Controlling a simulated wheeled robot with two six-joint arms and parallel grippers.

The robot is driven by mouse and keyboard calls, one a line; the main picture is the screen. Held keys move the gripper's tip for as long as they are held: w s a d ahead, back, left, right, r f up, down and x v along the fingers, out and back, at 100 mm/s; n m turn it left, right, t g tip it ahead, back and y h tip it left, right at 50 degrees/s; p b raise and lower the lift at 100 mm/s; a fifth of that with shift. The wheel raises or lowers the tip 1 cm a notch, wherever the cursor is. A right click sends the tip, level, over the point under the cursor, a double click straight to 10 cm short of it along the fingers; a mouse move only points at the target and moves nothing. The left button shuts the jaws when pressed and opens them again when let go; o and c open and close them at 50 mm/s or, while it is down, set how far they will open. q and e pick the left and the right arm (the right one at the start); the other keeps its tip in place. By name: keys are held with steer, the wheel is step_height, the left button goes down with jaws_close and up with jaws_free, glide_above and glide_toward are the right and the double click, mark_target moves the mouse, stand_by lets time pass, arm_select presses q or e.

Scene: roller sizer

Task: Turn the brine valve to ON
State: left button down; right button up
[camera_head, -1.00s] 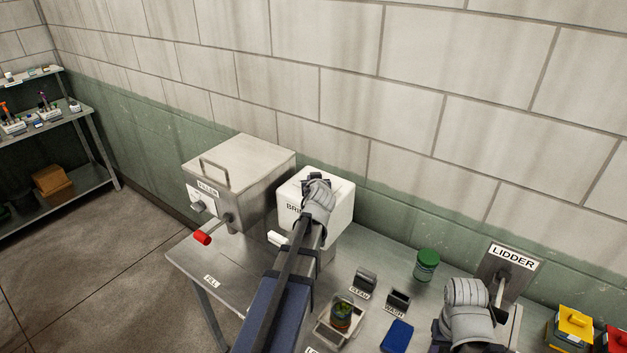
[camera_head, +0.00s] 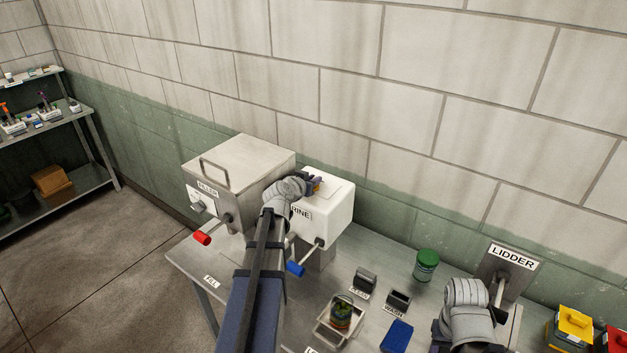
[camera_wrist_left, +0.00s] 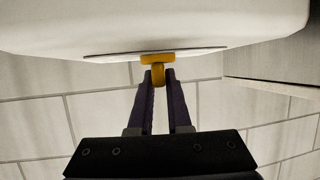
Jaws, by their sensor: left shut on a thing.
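The ON marking is not visible.
The steel filler (camera_head: 240,170) with a red-knobbed lever stands left of the brine box. A blue-knobbed lever (camera_head: 296,269) hangs at the box's front. A green-lidded jar (camera_head: 427,263), a filled jar (camera_head: 341,313) on a tray and a blue block (camera_head: 397,336) are on the table.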

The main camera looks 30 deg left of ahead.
arm_select(q)
steer(key=shift+m+h, duration=1.2)
steer(key=shift+h, duration=0.2)
steer(key=shift+s+d+f+m+h, duration=0.1)
steer(key=shift+m+h, duration=0.3)
steer(key=c, duration=0.9)
jaws_free()
steer(key=shift+o, duration=0.2)
steer(key=p+v, duration=0.2)
steer(key=v, duration=0.4)
steer(key=shift+r+p, duration=0.3)
steer(key=shift+v, duration=0.8)
steer(key=shift+f, duration=0.2)
